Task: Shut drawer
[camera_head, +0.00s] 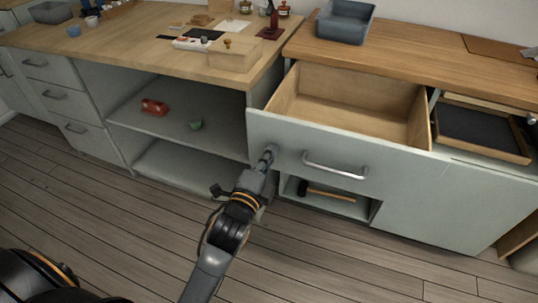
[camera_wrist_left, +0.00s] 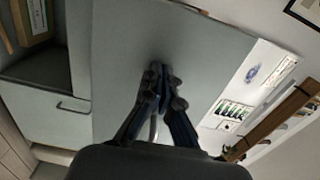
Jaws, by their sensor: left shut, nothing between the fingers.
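The drawer (camera_head: 345,147) has a pale grey-green front with a silver bar handle (camera_head: 334,166) and an empty wooden inside (camera_head: 345,106). It stands pulled out from the cabinet below the wooden worktop. My left gripper (camera_head: 269,152) is shut and empty, with its fingertips at the left part of the drawer front, left of the handle. In the left wrist view the shut fingertips (camera_wrist_left: 161,72) are close against the flat drawer front (camera_wrist_left: 205,40); I cannot tell whether they touch. My right gripper is not in view.
A grey bin (camera_head: 345,22) stands on the right worktop (camera_head: 420,55). A dark tray (camera_head: 482,128) sits in an opening to the right of the drawer. A hammer (camera_head: 330,193) lies on the shelf below. The left open shelves hold a red object (camera_head: 154,107) and a green bowl (camera_head: 196,125). The floor in front is clear.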

